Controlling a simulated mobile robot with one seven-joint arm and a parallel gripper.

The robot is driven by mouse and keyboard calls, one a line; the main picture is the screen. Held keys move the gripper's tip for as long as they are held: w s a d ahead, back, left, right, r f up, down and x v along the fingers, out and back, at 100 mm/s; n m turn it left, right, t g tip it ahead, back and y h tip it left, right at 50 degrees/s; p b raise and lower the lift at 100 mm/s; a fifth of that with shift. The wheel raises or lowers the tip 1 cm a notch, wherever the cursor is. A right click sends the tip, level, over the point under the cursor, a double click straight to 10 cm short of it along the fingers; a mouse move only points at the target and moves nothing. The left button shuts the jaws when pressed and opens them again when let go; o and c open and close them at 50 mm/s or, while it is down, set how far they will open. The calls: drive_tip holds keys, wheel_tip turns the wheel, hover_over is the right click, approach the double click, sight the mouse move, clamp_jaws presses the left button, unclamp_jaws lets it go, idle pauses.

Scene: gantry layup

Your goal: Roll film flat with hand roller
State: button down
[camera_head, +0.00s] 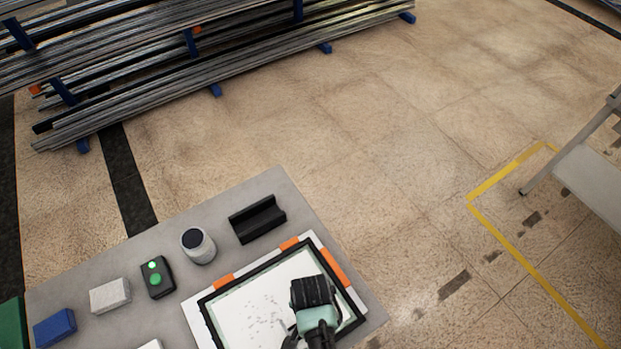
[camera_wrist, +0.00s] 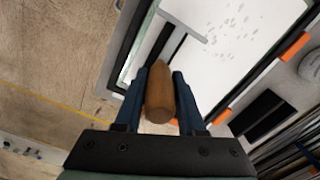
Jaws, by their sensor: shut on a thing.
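My gripper (camera_wrist: 160,82) is shut on the brown wooden handle (camera_wrist: 160,97) of the hand roller, with a blue finger on each side. A grey bar (camera_wrist: 184,24) of the roller extends past the handle over the panel; I cannot tell whether the roller touches the film. The white film panel (camera_head: 258,302) has a black border and a patch of grey speckles, which also shows in the wrist view (camera_wrist: 235,40). Orange clips (camera_head: 335,268) sit around its edge.
On the grey table (camera_head: 215,215) are an empty black cradle (camera_head: 257,219), a dark-topped canister (camera_head: 198,246), a green-button box (camera_head: 156,278), a white block (camera_head: 110,295) and a blue block (camera_head: 54,328). Racked metal bars (camera_head: 150,85) stand behind.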

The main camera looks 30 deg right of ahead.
drive_tip(key=shift+r+p, duration=2.4)
drive_tip(key=shift+r, duration=0.15)
drive_tip(key=shift+f, duration=0.1)
drive_tip(key=shift+w, duration=0.1)
